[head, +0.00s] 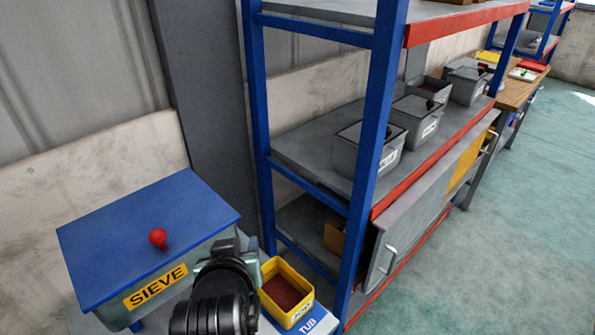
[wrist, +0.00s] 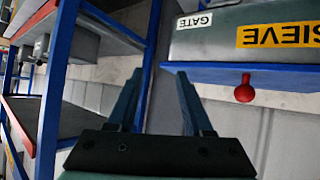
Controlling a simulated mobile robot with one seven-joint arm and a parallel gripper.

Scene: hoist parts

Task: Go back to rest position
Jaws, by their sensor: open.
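My gripper (wrist: 159,82) is open, with its two fingers apart and nothing between them in the wrist view. In the head view my dark arm rises at the bottom, in front of the sieve box, and its fingers cannot be made out. The sieve box (head: 205,250) is grey-green with a yellow SIEVE label, a blue lid (head: 140,230) and a red knob (head: 158,238). The wrist view shows the sieve box (wrist: 215,42) upside down at the upper right, with a GATE label and the red knob (wrist: 245,88) to the right of my fingers.
A yellow tub (head: 286,291) with brown contents stands right of my arm, by a TUB label. A blue-posted shelf rack (head: 372,120) holds several grey lidded bins (head: 367,149). A wooden bench (head: 518,90) stands farther back. The green floor (head: 520,220) on the right is clear.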

